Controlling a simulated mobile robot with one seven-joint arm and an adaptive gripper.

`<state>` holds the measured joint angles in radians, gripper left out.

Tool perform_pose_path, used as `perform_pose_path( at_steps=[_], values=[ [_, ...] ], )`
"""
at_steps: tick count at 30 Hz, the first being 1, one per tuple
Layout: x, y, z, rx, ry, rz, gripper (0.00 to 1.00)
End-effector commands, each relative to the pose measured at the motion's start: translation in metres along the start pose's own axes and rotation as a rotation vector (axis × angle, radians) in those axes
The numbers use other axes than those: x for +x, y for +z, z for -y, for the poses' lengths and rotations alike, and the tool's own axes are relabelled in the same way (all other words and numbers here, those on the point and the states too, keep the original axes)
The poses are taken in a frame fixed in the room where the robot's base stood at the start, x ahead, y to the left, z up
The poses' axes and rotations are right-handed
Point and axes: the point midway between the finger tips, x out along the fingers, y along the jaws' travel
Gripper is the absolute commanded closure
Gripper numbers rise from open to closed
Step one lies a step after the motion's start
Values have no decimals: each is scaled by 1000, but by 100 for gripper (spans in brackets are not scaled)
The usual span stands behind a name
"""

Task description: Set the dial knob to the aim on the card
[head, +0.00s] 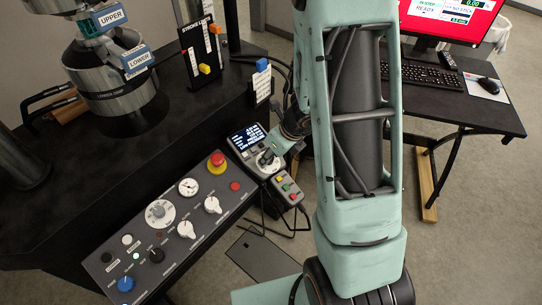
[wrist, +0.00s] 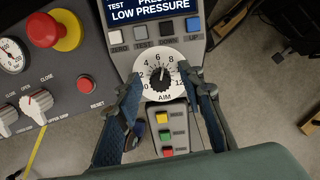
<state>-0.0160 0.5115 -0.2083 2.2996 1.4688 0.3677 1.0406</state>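The dial knob (wrist: 160,78) is dark and sits at the middle of a round white dial face (wrist: 148,90) with numbers from 0 to 12 and the word AIM at its lower edge. Its pointer is turned roughly up, near the 6. My gripper (wrist: 159,76) is open, with one finger on each side of the knob; whether either touches it I cannot tell. In the head view the knob (head: 267,160) is partly hidden by my gripper (head: 272,154). No card with a readable aim shows; a small white upright plate (head: 262,86) has marks too small to read.
Above the dial are a screen (wrist: 152,8) reading LOW PRESSURE and a row of buttons. Below it is a box (wrist: 172,128) with green, yellow and red buttons. A panel with a red emergency button (wrist: 45,30) and knobs lies left. A desk (head: 470,105) stands right.

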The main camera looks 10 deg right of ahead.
Motion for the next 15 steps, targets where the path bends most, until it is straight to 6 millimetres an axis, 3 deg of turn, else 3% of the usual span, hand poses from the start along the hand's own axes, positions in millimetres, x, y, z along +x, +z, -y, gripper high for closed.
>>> perform_pose_path(
  at_steps=[1,11,15],
  values=[
    [0,0,0,0,0,0,64],
    [0,0,0,0,0,0,100],
    [0,0,0,-1,0,0,100]
  ],
)
